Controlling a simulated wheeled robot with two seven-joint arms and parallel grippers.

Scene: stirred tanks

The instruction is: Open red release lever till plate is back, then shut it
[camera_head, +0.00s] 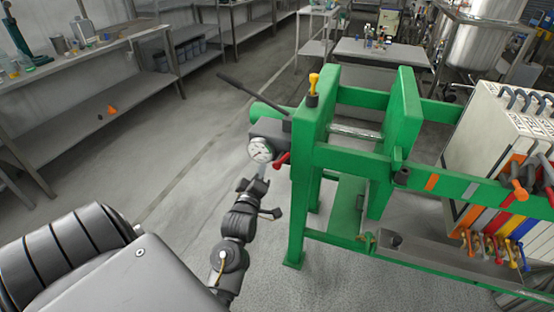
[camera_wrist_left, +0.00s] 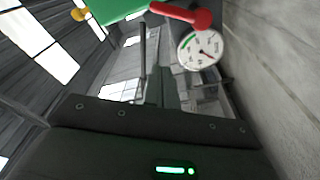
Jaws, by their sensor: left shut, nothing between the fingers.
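The red release lever (camera_head: 282,160) is on the pump block at the left end of the green press frame (camera_head: 340,158), beside a round white pressure gauge (camera_head: 260,150). In the left wrist view the red lever (camera_wrist_left: 182,14) is at the top, just above the gauge (camera_wrist_left: 199,48). My left gripper (camera_head: 260,178) is shut and empty, just below the gauge and lower left of the lever, with no clear contact. A green upright plate (camera_head: 404,110) stands in the frame, with a gap between it and the left end piece; whether it is the task's plate is unclear. My right gripper is out of view.
A long black handle (camera_head: 238,86) sticks out up and left from the pump block. A yellow-topped knob (camera_head: 313,88) stands on the frame. White filter plates (camera_head: 495,135) fill its right side. Floor is clear left of the press, up to a workbench (camera_head: 85,58).

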